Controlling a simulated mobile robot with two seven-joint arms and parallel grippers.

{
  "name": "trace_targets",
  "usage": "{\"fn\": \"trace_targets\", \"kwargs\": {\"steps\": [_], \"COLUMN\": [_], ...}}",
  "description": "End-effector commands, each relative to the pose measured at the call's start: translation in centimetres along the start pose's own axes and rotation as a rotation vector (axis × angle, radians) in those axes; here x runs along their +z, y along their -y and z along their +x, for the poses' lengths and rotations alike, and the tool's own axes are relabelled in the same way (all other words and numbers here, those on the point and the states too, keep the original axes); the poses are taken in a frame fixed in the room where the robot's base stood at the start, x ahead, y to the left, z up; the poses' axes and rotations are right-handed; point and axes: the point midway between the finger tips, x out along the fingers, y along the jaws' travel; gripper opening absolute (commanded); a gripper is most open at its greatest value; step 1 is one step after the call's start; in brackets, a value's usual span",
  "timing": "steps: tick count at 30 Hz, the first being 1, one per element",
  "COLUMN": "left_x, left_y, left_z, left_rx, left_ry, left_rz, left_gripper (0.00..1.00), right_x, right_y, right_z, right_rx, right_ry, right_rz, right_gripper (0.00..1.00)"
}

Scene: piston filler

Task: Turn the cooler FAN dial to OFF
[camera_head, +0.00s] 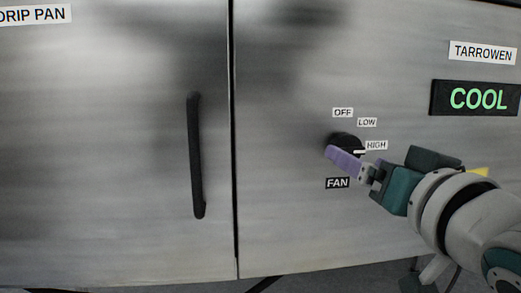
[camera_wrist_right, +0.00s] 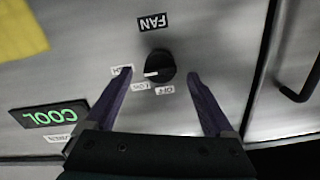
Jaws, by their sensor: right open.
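The black FAN dial (camera_head: 344,139) is on the steel front of the cooler, with OFF, LOW and HIGH labels around it. Its white pointer mark faces right, close to the HIGH label (camera_head: 376,145). In the wrist view the dial (camera_wrist_right: 162,64) appears upside down, its mark toward the HIGH and LOW side. My right gripper (camera_head: 336,151) is at the dial, and its purple finger hides the dial's lower part in the head view. In the wrist view its two purple fingers (camera_wrist_right: 160,74) are spread on either side of the dial, with gaps visible. My left gripper is not in view.
A black vertical door handle (camera_head: 196,155) is left of the dial, past the dark door seam. A green-lit COOL display (camera_head: 475,98) is at the right, under the TARROWEN label (camera_head: 483,52). The panel around the dial is flat and clear.

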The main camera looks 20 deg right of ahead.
Motion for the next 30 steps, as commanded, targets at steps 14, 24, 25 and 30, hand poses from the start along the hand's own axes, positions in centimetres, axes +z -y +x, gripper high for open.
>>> {"fn": "trace_targets", "kwargs": {"steps": [14,24,25,30], "left_x": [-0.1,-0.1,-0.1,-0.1], "left_y": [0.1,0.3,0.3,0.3], "left_z": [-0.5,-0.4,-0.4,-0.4], "left_rx": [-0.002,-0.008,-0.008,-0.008], "left_ry": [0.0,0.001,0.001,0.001], "left_rz": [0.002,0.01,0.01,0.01], "left_gripper": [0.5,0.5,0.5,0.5], "right_x": [0.1,0.1,0.1,0.1], "right_y": [0.0,0.0,0.0,0.0], "right_z": [4.5,4.4,4.4,4.4], "right_rx": [-0.001,-0.001,-0.001,-0.001], "right_ry": [0.001,0.002,0.002,0.002], "right_rz": [0.0,0.0,0.0,0.0], "right_gripper": [0.88,0.69,0.66,0.46]}}
